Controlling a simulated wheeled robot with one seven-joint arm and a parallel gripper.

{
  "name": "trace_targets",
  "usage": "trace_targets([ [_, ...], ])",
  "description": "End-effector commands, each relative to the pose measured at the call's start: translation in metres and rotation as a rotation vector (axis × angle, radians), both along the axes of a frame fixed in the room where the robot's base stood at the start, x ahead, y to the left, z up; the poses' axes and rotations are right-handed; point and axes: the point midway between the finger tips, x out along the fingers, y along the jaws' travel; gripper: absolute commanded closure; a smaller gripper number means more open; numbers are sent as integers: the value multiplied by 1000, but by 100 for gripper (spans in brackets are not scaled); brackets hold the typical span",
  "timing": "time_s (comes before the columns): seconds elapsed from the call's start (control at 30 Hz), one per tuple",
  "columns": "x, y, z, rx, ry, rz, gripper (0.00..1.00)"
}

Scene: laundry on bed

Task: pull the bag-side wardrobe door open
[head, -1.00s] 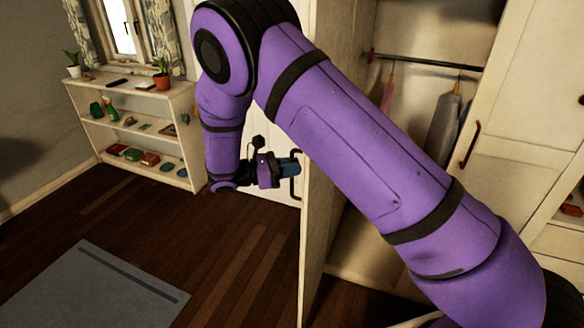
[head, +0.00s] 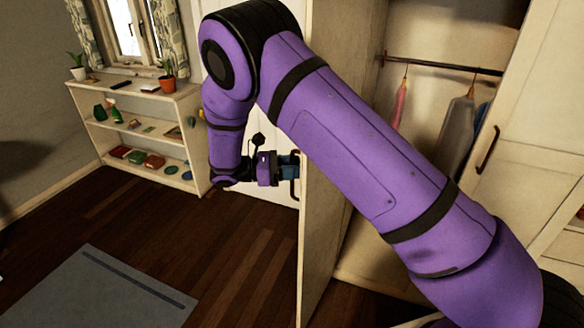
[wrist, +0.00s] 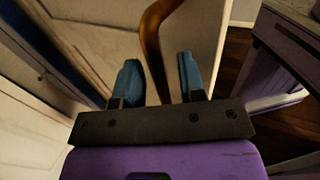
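A pale wardrobe door (head: 322,245) stands swung out from the wardrobe, seen nearly edge-on in the head view. Its dark bar handle (head: 296,186) is on the door's left face; in the wrist view the handle (wrist: 152,45) looks bronze. My gripper (head: 290,166) is at this handle. In the wrist view its two blue fingers (wrist: 158,62) stand apart on either side of the handle, with visible gaps. A second wardrobe door with a handle (head: 487,150) is at the right. I cannot make out a bag.
The wardrobe interior shows a rail (head: 440,66) with a pink garment (head: 400,103) and a grey one (head: 455,130). A low shelf (head: 150,125) stands by the window. A grey mat (head: 95,295) lies on the dark floor, which is otherwise clear left of the door.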

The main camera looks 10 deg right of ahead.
Motion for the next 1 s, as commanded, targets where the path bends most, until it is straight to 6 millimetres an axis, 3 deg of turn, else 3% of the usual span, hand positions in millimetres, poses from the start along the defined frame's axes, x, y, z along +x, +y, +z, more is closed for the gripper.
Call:
trace_targets([
  [0.37,1,8,-1,1,-1,2,64],
  [0.8,14,83,-1,1,-1,2,64],
  [1.0,17,103,0,1,-1,2,64],
])
